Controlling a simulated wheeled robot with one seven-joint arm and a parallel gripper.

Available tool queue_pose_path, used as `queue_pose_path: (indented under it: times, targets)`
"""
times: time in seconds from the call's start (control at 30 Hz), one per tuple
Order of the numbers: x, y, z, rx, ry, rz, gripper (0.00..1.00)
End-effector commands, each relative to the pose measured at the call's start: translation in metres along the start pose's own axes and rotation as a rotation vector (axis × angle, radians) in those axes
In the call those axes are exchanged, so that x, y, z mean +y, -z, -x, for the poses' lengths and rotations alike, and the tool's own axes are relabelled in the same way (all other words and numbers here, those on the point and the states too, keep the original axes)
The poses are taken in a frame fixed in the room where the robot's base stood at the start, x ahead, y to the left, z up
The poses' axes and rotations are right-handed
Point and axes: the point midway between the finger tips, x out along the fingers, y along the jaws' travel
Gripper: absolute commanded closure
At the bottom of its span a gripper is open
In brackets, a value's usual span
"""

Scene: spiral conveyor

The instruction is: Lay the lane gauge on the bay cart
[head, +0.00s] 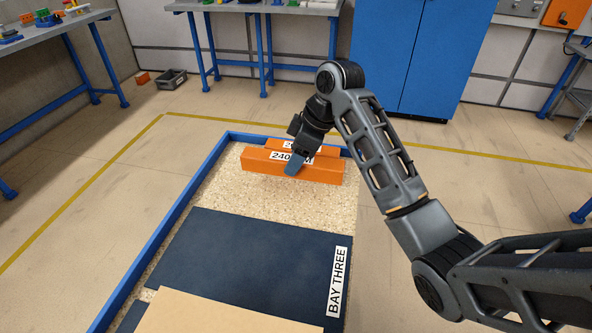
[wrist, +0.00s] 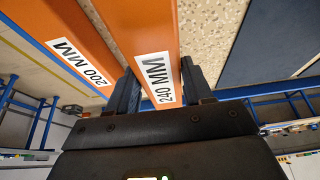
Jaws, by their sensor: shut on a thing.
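Two orange bars lie side by side at the far end of the bay cart, a blue-rimmed (head: 172,219) deck of speckled board with a "BAY THREE" label (head: 337,282). The nearer bar, marked 240 MM (head: 325,172), also shows in the wrist view (wrist: 137,30). The bar behind it, marked 200 MM (head: 273,144), is partly hidden in the head view; it also shows in the wrist view (wrist: 58,22). My gripper (head: 294,165) is shut on the 240 MM bar, with one finger on each side. I cannot tell whether that bar touches the deck.
A dark mat (head: 240,250) covers the deck's middle, and a tan panel (head: 230,314) lies at its near end. Bare speckled board lies between the mat and the bars. Workbenches (head: 35,38) and a blue cabinet (head: 425,55) stand beyond, with open floor around the cart.

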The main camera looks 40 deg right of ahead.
Motion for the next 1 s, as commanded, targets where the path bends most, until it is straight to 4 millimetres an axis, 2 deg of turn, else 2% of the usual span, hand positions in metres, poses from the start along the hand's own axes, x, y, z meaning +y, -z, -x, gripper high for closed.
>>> queue_pose_path:
  times: [0.37,0.7,0.73,0.97,1.0]
  targets:
    - [-0.001,-0.015,-0.037,-0.002,0.001,0.0,0.83]
    - [-0.001,-0.016,-0.04,0.0,0.0,0.0,0.83]
    - [-0.001,-0.016,-0.039,0.0,-0.001,0.0,0.46]
    - [-0.001,-0.016,-0.039,0.0,0.0,0.001,0.24]
    - [-0.001,-0.016,-0.039,0.0,0.0,0.001,0.24]
